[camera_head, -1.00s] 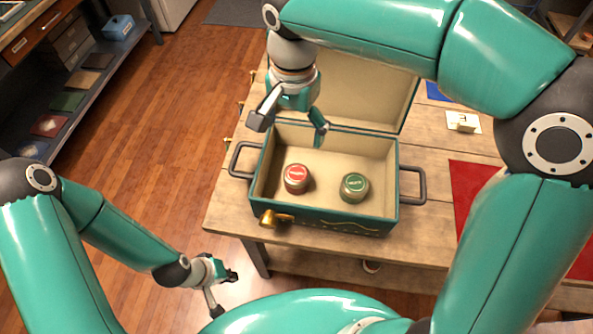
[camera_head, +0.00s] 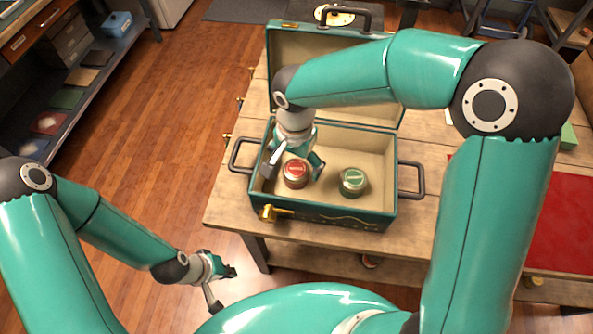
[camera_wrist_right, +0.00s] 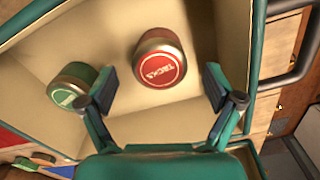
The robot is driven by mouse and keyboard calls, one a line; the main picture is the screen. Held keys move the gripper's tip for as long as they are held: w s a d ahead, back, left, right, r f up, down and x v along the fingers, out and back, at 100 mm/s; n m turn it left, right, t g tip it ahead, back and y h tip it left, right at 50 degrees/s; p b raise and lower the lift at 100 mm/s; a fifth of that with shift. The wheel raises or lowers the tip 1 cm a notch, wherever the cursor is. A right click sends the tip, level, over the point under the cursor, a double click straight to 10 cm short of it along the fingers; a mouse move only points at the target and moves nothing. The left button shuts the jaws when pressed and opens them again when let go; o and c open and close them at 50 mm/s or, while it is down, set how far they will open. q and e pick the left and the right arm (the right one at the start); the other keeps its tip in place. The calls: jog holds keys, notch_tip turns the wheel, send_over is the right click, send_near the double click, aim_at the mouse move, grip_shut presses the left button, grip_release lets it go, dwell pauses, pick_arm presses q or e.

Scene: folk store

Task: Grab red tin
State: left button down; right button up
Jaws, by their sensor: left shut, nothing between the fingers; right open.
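The red tin (camera_head: 295,173) stands upright in the open green case (camera_head: 330,217), on its left side. In the right wrist view the red tin (camera_wrist_right: 160,62) has a red lid that reads "TACKS". My right gripper (camera_head: 293,168) is open and inside the case, with its fingers on either side of the red tin in the head view. In the wrist view, the right gripper's fingertips (camera_wrist_right: 158,88) are spread wide with the tin ahead of and between them, apart from it. My left gripper (camera_head: 223,286) is shut and empty, low at the left, off the table.
A green-lidded tin (camera_head: 353,181) stands to the right of the red one in the case. The case walls and raised lid (camera_head: 283,75) surround the right gripper. A red mat (camera_head: 560,225) lies at the table's right.

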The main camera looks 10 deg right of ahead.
jog(key=shift+f, duration=1.3)
jog(key=c, duration=1.3)
jog(key=shift+r, duration=0.15)
